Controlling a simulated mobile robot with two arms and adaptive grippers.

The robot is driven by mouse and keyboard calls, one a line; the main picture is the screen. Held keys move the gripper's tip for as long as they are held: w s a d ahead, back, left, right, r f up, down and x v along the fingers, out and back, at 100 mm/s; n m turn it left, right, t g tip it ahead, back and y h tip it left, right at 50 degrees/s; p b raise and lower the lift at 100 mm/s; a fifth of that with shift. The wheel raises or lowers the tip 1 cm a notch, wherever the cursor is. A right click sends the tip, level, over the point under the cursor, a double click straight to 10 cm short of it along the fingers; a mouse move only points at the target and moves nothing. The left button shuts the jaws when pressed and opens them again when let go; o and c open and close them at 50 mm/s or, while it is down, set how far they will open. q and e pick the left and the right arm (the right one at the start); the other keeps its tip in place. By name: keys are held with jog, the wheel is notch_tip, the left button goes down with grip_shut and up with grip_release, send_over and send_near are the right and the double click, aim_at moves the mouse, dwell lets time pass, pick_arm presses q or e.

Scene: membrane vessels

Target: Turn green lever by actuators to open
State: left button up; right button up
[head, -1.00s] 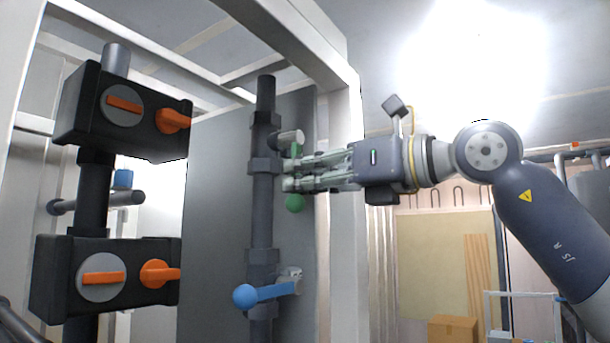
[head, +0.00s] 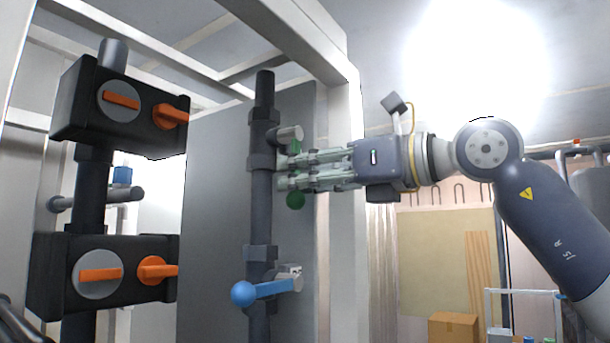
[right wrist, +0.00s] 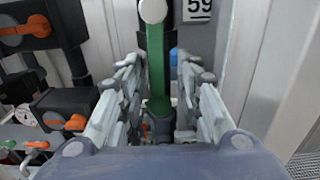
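The green lever (head: 296,201) hangs down from a grey valve stem on the vertical dark pipe (head: 262,215); in the head view its round end shows below my fingers and a bit of green above them. In the right wrist view the green lever (right wrist: 158,65) runs upright between the two fingers. My right gripper (head: 282,172) is around the lever, its fingers apart with a gap on each side of it in the right wrist view (right wrist: 160,72). The middle of the lever is hidden by the fingers in the head view. My left gripper is not in view.
A blue lever (head: 265,291) sits lower on the same pipe. Black actuator boxes (head: 105,275) with orange handles stand at the left. A white frame post (head: 345,200) rises just behind my right fingers. A grey panel (head: 213,200) backs the pipe.

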jog(key=v, duration=1.2)
dwell(0.3)
